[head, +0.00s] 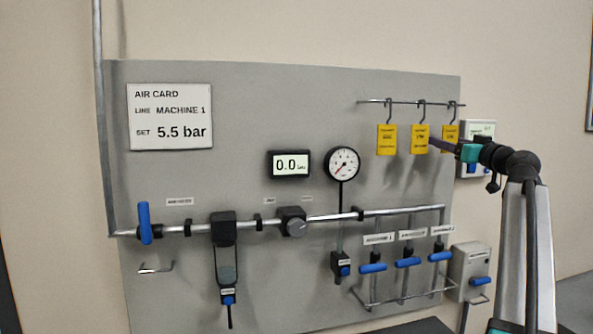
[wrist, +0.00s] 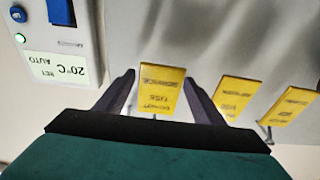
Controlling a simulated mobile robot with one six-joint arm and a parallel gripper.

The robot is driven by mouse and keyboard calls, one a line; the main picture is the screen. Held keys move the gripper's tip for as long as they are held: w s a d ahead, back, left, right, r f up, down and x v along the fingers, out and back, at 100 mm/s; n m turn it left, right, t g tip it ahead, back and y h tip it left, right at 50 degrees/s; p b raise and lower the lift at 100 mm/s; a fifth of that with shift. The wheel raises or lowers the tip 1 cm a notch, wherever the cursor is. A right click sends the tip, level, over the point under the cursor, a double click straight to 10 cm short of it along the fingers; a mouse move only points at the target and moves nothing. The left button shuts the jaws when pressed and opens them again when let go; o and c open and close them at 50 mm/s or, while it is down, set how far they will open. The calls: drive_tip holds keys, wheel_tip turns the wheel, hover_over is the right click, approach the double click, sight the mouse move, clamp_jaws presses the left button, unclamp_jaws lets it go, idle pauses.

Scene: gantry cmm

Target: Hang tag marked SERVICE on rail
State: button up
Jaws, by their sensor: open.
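Three yellow tags hang from hooks on a thin rail (head: 400,102) at the upper right of the panel: left tag (head: 386,140), middle tag (head: 417,138) and right tag (head: 449,132). In the wrist view, which is upside down, the near tag (wrist: 161,91) seems to read SERVICE in its larger line; the other two tags' (wrist: 237,95) (wrist: 291,104) print is too small to read surely. My gripper (head: 436,145) is open at the right tag. In the wrist view its fingers (wrist: 160,78) stand on either side of that tag, with gaps visible.
A grey panel carries an air card (head: 170,117), a 0.0 display (head: 290,164), a gauge (head: 342,163), and pipes with blue-handled valves (head: 408,262). A white control box (head: 478,128) stands close behind my wrist, also in the wrist view (wrist: 60,60).

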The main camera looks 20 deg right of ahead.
drive_tip(key=c, duration=0.8)
drive_tip(key=shift+o, duration=0.2)
drive_tip(key=shift+r, duration=0.2)
drive_tip(key=shift+r, duration=0.35)
drive_tip(key=shift+r, duration=0.9)
drive_tip(key=shift+s, duration=0.15)
drive_tip(key=s+b, duration=0.3)
drive_tip(key=s, duration=0.6)
drive_tip(key=shift+s+a, duration=0.35)
drive_tip(key=shift+s, duration=0.05)
idle(0.5)
